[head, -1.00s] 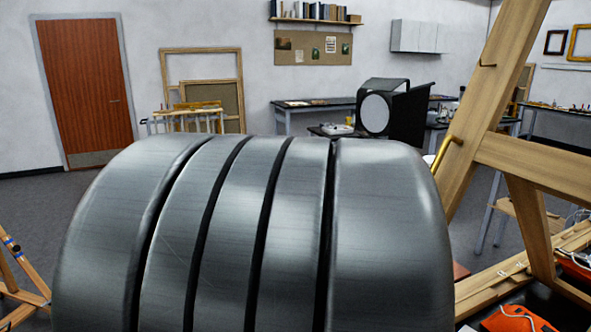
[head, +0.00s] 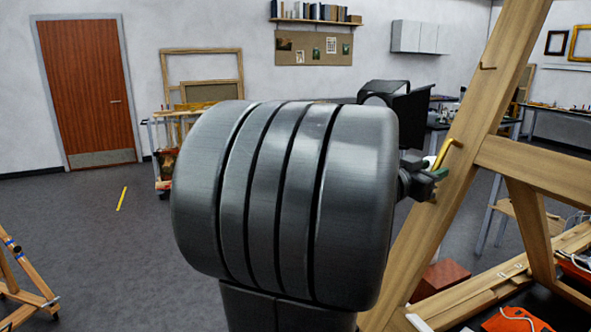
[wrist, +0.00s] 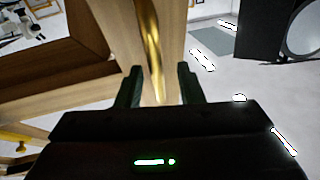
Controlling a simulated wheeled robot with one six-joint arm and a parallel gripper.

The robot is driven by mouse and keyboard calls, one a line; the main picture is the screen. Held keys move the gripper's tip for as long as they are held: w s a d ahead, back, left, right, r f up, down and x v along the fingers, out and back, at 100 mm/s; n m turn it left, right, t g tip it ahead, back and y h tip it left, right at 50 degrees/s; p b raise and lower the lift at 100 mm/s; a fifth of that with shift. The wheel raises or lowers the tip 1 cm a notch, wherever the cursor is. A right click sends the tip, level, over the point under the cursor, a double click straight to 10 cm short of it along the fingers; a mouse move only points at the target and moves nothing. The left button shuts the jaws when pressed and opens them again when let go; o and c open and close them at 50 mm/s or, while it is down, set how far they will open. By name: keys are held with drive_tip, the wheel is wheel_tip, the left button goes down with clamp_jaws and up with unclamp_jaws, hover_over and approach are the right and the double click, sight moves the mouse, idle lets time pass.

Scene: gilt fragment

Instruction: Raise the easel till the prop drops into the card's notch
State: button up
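The wooden easel (head: 480,110) stands at the right of the head view, its leg leaning and joined by a crossbar. A brass rod (head: 447,150) sticks out of the leg; I cannot tell if it is the prop. My gripper (head: 430,177) is beside the leg, just below the rod, partly hidden by my arm. In the wrist view my gripper (wrist: 159,85) is open, with the brass rod (wrist: 152,45) showing in line with the gap between its fingers and touching neither. I cannot make out the card's notch.
A red-brown block (head: 440,281) sits low behind the leg. Orange things (head: 515,320) lie at the lower right. A black lamp-like housing (head: 405,105) stands behind. Another wooden stand (head: 22,275) is at the left edge. The floor at left is open, with a yellow strip (head: 122,199).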

drive_tip(key=b+v, duration=0.1)
drive_tip(key=v, duration=1.3)
drive_tip(key=x, duration=1.5)
drive_tip(key=shift+d+f, duration=0.3)
drive_tip(key=shift+d, duration=0.2)
drive_tip(key=v, duration=1.4)
drive_tip(key=shift+r, duration=0.35)
drive_tip(key=shift+w, duration=0.1)
drive_tip(key=shift+r, duration=0.1)
